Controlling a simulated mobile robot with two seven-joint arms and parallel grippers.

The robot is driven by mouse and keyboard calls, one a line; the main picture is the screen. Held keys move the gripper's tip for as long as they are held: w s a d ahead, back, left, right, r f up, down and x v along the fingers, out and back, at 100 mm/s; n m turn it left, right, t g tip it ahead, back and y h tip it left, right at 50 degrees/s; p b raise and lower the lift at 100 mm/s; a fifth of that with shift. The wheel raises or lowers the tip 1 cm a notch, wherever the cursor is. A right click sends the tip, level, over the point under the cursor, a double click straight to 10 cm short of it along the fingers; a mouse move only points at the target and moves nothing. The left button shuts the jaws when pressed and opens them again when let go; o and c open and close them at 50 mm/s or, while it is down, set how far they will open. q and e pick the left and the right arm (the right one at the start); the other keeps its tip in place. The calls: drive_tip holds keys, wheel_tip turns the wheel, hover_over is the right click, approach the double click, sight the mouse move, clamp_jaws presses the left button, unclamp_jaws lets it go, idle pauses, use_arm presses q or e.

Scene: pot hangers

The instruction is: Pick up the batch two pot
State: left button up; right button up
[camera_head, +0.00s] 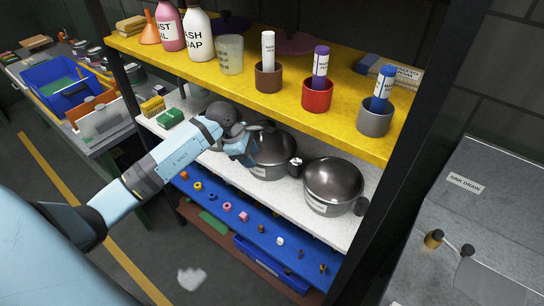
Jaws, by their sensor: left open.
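The left pot (276,157) is behind and beside my left gripper. I cannot tell which one is the batch two pot. My left gripper (247,154) is open at the left pot's left side, near its rim. Whether it touches the pot is unclear, as the gripper covers part of that side. My right gripper is not in view.
The yellow shelf (225,84) above carries bottles, a beaker and several cups with markers, close over the pots. A blue lower shelf (229,223) holds small coloured pieces. Sponges (169,118) lie left on the white shelf. A dark post (400,180) bounds the right.

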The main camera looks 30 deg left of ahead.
sight(265, 164)
use_arm(q)
drive_tip(key=shift+w+d, duration=0.35)
drive_tip(key=shift+d, duration=0.1)
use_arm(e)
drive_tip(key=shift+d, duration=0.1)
use_arm(q)
drive_tip(key=shift+w+d, duration=0.25)
drive_tip(key=shift+d, duration=0.05)
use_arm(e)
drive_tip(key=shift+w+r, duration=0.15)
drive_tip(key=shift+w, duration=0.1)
use_arm(q)
drive_tip(key=b+x, duration=0.2)
drive_tip(key=x, duration=0.2)
drive_tip(key=shift+w+d+f, duration=0.2)
drive_tip(key=shift+w+f, duration=0.05)
drive_tip(key=shift+f, duration=0.05)
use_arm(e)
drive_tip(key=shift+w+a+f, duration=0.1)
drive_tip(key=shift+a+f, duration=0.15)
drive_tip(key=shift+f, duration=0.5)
use_arm(q)
drive_tip(key=shift+d+f, duration=0.1)
drive_tip(key=shift+f, duration=0.1)
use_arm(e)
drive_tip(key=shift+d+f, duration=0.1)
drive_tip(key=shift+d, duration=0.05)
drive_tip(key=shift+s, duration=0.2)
